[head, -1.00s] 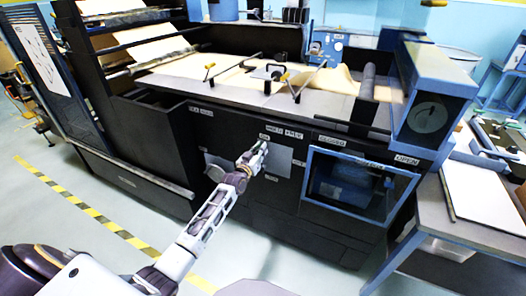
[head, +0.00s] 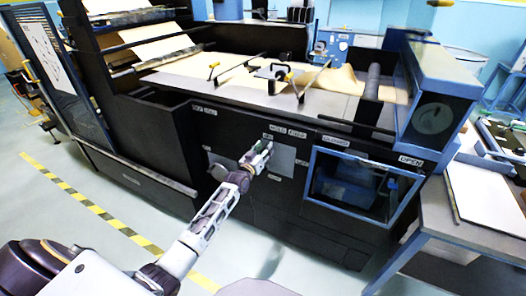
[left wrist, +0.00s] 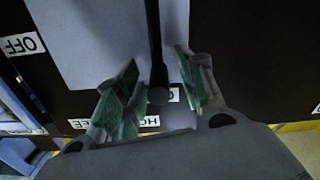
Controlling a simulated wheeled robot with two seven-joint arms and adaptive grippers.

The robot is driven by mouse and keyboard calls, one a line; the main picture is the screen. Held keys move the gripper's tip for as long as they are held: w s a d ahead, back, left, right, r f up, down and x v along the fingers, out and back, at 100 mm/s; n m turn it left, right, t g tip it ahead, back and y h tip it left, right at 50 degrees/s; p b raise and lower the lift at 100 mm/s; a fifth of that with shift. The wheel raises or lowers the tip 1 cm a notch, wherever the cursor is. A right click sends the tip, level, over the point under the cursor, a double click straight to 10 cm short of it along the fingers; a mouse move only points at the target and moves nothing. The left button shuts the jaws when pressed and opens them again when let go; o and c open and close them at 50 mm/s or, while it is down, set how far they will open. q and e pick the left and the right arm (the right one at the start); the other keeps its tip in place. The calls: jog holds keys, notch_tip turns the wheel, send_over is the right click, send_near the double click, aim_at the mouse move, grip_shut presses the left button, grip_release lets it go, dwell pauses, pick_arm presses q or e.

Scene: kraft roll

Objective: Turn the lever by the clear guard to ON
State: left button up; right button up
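The green-padded fingers are apart, with a gap on each side of the lever. In the head view my left gripper (head: 263,150) is at the grey plate (head: 287,161) on the machine's front and hides the lever. The clear guard (head: 352,185), a blue-framed window, is right of this plate. An OFF label (left wrist: 22,44) shows at upper left in the wrist view. My right gripper is not in view.
Another grey plate (head: 222,165) with a dark round part is left of my gripper. The machine's top (head: 330,104) carries brown paper and several yellow-tipped handles. A side table (head: 480,230) stands at right. The floor at left is clear, with a yellow-black stripe (head: 95,208).

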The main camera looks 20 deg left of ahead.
pick_arm(q)
jog(key=s, duration=1.2)
jog(key=shift+a, duration=0.2)
dwell(0.5)
dwell(0.7)
